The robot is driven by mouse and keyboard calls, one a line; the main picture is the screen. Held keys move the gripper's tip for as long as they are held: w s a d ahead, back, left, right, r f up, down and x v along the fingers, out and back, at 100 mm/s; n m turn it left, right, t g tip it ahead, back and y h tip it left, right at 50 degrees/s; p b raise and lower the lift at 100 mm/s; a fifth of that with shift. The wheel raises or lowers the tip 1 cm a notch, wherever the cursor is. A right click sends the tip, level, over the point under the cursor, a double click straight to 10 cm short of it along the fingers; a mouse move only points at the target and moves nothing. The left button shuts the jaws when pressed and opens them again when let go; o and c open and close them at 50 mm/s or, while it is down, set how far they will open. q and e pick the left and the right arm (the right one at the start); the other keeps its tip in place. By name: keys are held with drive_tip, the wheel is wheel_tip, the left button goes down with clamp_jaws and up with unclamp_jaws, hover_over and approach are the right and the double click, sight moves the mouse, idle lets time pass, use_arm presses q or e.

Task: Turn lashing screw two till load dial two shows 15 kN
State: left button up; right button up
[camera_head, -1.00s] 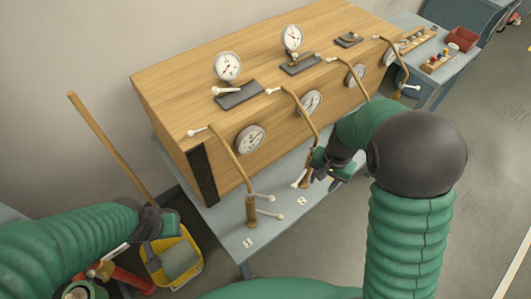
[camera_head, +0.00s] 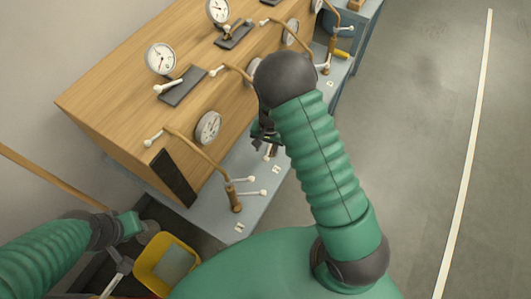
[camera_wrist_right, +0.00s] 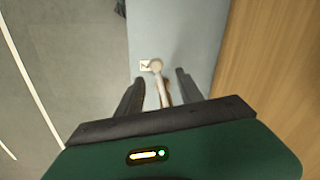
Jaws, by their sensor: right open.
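Lashing screw two (camera_head: 273,150) stands by the label 2 (camera_head: 276,170) on the grey ledge, mostly hidden by my right gripper (camera_head: 266,134). In the right wrist view my right gripper (camera_wrist_right: 160,80) is open, and a white-knobbed screw handle (camera_wrist_right: 157,66) shows between its fingers; I cannot tell whether they touch it. The front dial behind screw two (camera_head: 253,70) is largely covered by my arm and its reading cannot be made out. My left gripper (camera_head: 138,226) is at lower left above the yellow bucket; its jaws are unclear.
Screw one (camera_head: 233,196) with its crossed handles stands nearer, below its front dial (camera_head: 208,128). The wooden box (camera_head: 110,95) carries two upright gauges and bent brown pipes. A yellow bucket (camera_head: 150,262) is at lower left. The floor at right is clear.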

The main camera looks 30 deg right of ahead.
sight(267, 155)
wheel_tip(267, 155, down, 3)
drive_tip(key=shift+f, duration=0.1)
drive_tip(key=shift+d+f, duration=0.25)
drive_tip(key=shift+f, duration=0.2)
drive_tip(key=shift+a, duration=0.15)
clamp_jaws()
idle(0.9)
